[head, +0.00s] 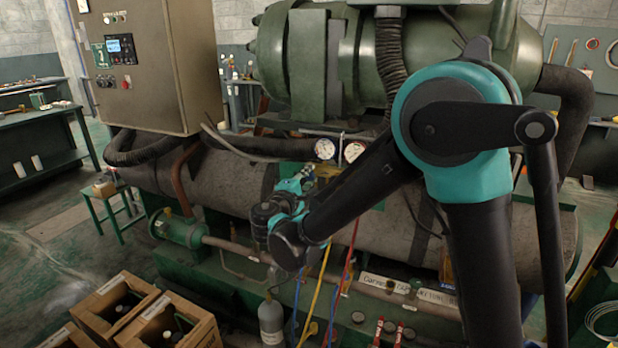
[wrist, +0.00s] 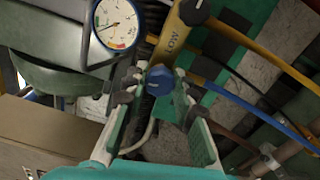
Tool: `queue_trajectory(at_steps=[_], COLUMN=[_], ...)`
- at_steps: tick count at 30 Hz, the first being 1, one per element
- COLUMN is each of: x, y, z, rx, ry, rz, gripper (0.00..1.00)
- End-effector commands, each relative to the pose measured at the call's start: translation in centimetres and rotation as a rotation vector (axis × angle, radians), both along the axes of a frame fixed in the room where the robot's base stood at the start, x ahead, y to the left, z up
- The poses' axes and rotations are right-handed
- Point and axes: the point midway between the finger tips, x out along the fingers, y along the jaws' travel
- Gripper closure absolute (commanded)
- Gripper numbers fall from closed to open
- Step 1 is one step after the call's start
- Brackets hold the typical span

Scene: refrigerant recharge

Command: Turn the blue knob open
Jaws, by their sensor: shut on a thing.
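The blue knob (wrist: 160,80) sits at the end of the yellow manifold body (wrist: 176,42), which is marked LOW, in the wrist view. My gripper (wrist: 159,82) has one finger on each side of the knob and is shut on it. In the head view my gripper (head: 303,182) reaches the manifold below the gauges, and my arm and fingers hide the knob. A blue-rimmed gauge (wrist: 115,24) is beside the knob in the wrist view. In the head view a pale gauge (head: 325,149) and a red gauge (head: 353,151) stand above the manifold.
Blue, yellow (head: 318,295) and red hoses hang below the manifold. A grey cylinder (head: 271,320) stands beneath my wrist. A large grey tank (head: 240,178) lies behind, with a control cabinet (head: 160,60) at left. Cardboard boxes (head: 115,305) sit at the lower left.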

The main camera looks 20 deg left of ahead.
Motion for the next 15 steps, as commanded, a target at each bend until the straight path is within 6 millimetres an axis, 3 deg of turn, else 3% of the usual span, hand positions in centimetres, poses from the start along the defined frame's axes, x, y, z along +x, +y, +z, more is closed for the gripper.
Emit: queue_trajectory(at_steps=[15], x=[-0.05], y=[0.07], z=[-0.07], rx=[-0.043], ry=[0.005], rz=[0.002], gripper=[1.00])
